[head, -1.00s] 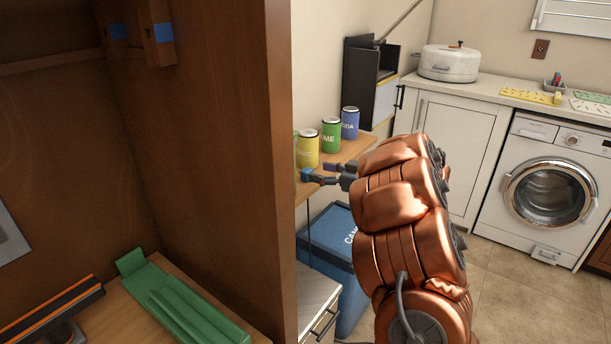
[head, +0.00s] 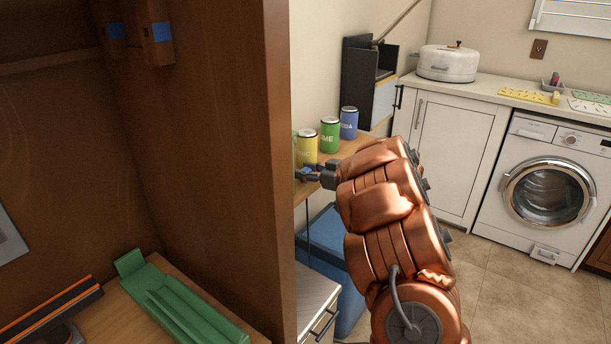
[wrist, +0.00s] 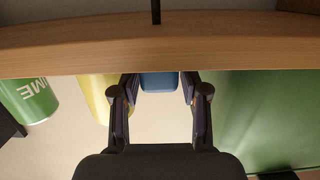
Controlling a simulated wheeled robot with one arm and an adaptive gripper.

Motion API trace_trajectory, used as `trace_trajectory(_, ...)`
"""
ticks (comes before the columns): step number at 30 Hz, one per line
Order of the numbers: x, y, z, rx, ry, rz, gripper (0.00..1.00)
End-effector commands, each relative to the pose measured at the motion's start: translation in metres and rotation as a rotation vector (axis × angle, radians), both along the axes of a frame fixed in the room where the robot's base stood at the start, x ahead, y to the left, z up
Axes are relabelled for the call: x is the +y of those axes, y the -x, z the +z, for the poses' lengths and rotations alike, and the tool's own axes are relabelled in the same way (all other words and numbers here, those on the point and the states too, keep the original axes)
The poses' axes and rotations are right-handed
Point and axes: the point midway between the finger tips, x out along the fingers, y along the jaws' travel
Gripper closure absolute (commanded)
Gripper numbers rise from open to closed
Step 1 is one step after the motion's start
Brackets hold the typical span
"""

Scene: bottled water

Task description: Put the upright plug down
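My gripper (head: 311,175) is at the wooden shelf on the right of the brown cabinet, in front of the yellow can.
A yellow can (head: 308,149), a green can (head: 330,134) and a blue can (head: 349,122) stand on the shelf (head: 350,147). A large green surface (wrist: 260,115) is close on the wrist view's right. The cabinet wall (head: 278,170) stands left of my gripper.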

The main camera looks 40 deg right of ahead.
Motion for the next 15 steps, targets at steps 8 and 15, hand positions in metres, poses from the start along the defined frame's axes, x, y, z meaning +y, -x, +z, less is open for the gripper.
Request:
trace_trajectory(8, -0.0001, 0.0000, 0.0001, 0.000, 0.000, 0.000, 0.88)
trace_trajectory(15, -0.0001, 0.0000, 0.0002, 0.000, 0.000, 0.000, 1.00)
